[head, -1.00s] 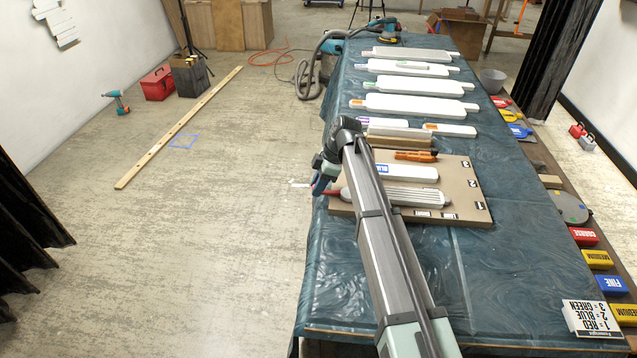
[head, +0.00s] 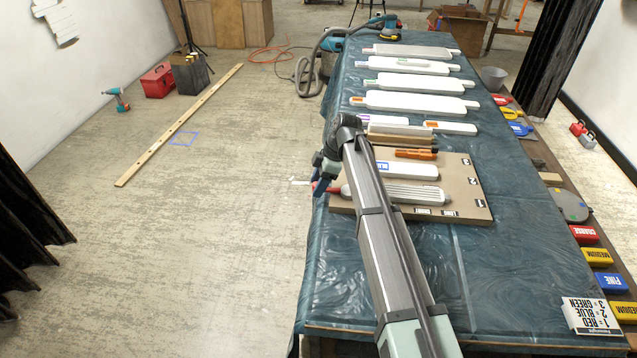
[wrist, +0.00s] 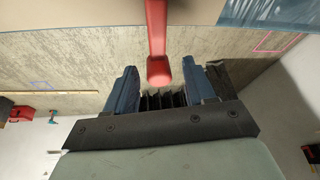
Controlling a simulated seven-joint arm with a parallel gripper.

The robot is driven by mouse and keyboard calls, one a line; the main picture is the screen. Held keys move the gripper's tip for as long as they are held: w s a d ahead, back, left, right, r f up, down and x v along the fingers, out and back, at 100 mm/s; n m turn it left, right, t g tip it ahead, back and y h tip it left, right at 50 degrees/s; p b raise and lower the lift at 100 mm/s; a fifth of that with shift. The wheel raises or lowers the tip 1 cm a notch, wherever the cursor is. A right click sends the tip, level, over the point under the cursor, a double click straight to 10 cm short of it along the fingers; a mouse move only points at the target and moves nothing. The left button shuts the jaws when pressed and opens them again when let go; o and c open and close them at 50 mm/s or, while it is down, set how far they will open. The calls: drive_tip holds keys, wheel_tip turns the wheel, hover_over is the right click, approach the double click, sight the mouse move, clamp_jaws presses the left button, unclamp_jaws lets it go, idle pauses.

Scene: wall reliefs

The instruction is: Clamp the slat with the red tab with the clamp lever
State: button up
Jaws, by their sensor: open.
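A red lever (wrist: 157,45) with a rounded end hangs between the two blue fingers of my gripper (wrist: 158,88) in the wrist view. The fingers are open, one on each side, with gaps to the lever. In the head view my gripper (head: 322,182) is at the table's left edge, beside the red end (head: 333,190) of a ridged white piece (head: 415,194) on a brown board. My arm hides part of this piece. A white slat with a blue tab (head: 415,171) lies behind it. I cannot tell which slat has a red tab.
The brown board (head: 465,200) lies on the blue-covered table (head: 500,270). Several white slats, such as the long one (head: 420,104), lie farther back. Colored blocks line the right side. Floor is open to the left.

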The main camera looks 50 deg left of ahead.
drive_tip(key=v, duration=1.4)
drive_tip(key=shift+s, duration=0.15)
idle(0.5)
